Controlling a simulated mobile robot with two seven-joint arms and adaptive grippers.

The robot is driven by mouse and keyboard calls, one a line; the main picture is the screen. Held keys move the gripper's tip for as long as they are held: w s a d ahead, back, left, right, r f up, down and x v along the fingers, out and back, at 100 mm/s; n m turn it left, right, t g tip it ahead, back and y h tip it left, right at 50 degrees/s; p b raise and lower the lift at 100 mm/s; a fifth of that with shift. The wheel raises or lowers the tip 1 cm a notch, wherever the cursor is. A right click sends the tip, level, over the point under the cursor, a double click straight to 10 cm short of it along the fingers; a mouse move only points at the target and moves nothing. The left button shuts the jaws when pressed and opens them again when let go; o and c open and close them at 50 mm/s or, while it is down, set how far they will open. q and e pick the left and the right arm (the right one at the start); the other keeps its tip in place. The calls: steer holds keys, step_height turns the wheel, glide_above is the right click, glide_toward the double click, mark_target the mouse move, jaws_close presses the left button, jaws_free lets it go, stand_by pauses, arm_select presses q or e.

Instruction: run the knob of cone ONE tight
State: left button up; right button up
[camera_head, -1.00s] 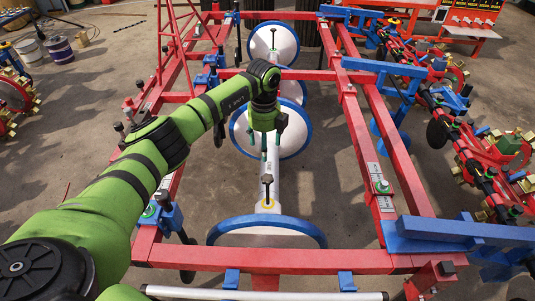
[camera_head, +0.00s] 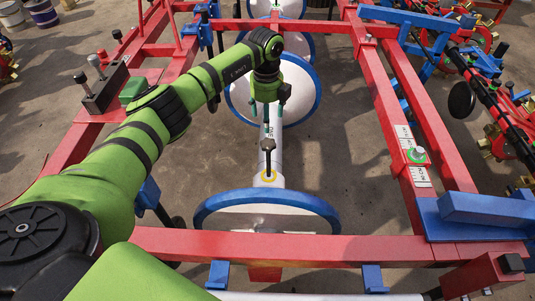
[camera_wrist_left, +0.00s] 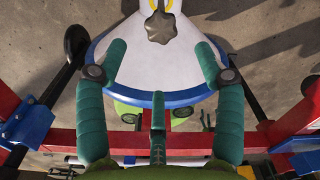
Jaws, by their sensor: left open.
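A white cone with a blue rim (camera_head: 217,203) stands at the front middle of the red frame in the head view. A dark knob (camera_head: 268,145) stands up on a stem above a yellow ring on the white tube. No number on the cone is readable. In the left wrist view the knob (camera_wrist_left: 160,28) is a dark lobed head near the top, beyond the fingertips. My left gripper (camera_head: 268,103) is open and empty, its green fingers pointing down, beyond the knob in the picture and not touching it. It also fills the lower left wrist view (camera_wrist_left: 160,76). My right gripper is out of view.
A second white cone with a blue rim (camera_head: 313,84) stands behind the gripper, with another beyond. Red frame beams (camera_head: 385,110) run along both sides, and a front crossbeam (camera_head: 330,248) closes the near end. A blue block (camera_head: 475,215) is on the right.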

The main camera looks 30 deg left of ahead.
mark_target(267, 142)
arm_select(q)
step_height(267, 142, down, 4)
steer(key=shift+r+b, duration=0.15)
steer(key=shift+b, duration=0.9)
step_height(267, 142, down, 6)
steer(key=shift+f+b, duration=0.15)
steer(key=shift+b, duration=0.55)
steer(key=shift+f, duration=0.25)
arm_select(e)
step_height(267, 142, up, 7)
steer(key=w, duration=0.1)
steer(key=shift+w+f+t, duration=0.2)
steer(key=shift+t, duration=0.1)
arm_select(q)
steer(key=c, duration=1.2)
steer(key=shift+o, duration=0.2)
